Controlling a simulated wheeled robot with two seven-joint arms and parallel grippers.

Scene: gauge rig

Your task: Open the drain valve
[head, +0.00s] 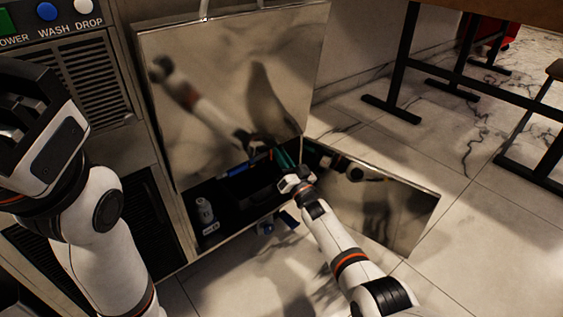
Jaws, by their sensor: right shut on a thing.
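My right gripper (287,172) reaches from the lower right into the open cabinet (183,225). It is shut on a dark green part (282,158) near the opening's right side; the jaws and most of that part are hard to make out. A blue bar-shaped part (240,170) lies inside to the left of this gripper. A small blue part (267,228) shows low at the cabinet's front edge. I cannot tell surely which of these is the drain valve. My left arm fills the left edge; its black end (40,135) is raised, and its fingertips are not clear.
A steel panel (235,85) stands above the opening and mirrors my arm. A steel door (385,205) hangs open at right. A white bottle (205,211) stands inside the cabinet at left. Buttons marked WASH (47,11) and DROP (84,6) are upper left.

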